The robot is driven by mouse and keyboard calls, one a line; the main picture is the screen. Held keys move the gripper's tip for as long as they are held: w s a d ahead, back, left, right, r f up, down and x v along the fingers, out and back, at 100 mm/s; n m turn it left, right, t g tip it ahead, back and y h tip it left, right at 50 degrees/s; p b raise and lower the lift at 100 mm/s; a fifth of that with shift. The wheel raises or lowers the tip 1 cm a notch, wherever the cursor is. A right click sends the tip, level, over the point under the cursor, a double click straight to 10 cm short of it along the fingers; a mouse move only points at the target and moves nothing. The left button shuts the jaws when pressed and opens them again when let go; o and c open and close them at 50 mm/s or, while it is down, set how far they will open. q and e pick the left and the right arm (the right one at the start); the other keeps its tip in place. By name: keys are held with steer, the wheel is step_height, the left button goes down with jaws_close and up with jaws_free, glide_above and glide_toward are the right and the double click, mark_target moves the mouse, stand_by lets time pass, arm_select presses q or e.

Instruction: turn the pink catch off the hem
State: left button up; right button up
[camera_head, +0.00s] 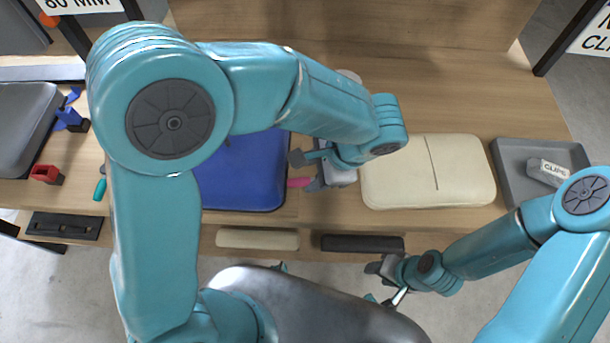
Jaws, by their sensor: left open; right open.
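The pink catch (299,182) shows as a small pink strip by the right edge of the blue pad (242,178), on the wooden bench. My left gripper (304,172) is open right at the catch, with its fingers pointing left. One finger hides part of the catch, and I cannot tell whether they touch. The hem is not clearly distinguishable; my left arm covers much of the blue pad. My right gripper (379,282) is open and empty in front of the bench's front edge, away from the catch.
A cream pad (460,172) lies right of my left gripper. Red (46,174) and blue (70,117) pieces stand at left. Cream (257,239) and black (362,243) bars line the front edge. The bench's back is mostly clear.

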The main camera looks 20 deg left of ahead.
mark_target(302, 180)
arm_select(q)
steer(key=x, duration=0.4)
steer(key=shift+w+f, duration=0.2)
steer(key=shift+s+a+f, duration=0.1)
steer(key=shift+a+f, duration=0.1)
steer(key=shift+f, duration=0.1)
jaws_close()
